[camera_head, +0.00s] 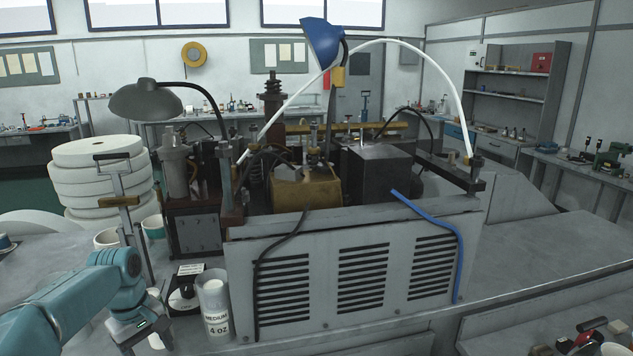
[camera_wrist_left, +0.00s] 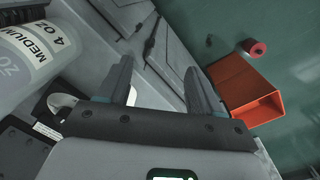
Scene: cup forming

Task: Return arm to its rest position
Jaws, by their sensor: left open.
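My left arm (camera_head: 80,300), teal, comes in from the lower left in the head view. Its gripper (camera_head: 148,336) hangs low at the left of the bench, left of the clear cup labelled "MEDIUM 4 OZ" (camera_head: 215,308). In the left wrist view, the gripper's two dark fingers (camera_wrist_left: 158,68) are spread apart with nothing between them. The labelled cup (camera_wrist_left: 35,52) shows at the upper left there, apart from the fingers. My right gripper is in neither view.
The grey machine (camera_head: 350,270) with vents stands right of the labelled cup. Stacked white rolls (camera_head: 100,180) and small cups (camera_head: 108,238) stand behind my arm. An orange open box (camera_wrist_left: 243,90) lies right of the fingers in the wrist view. The right bench top (camera_head: 560,250) is clear.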

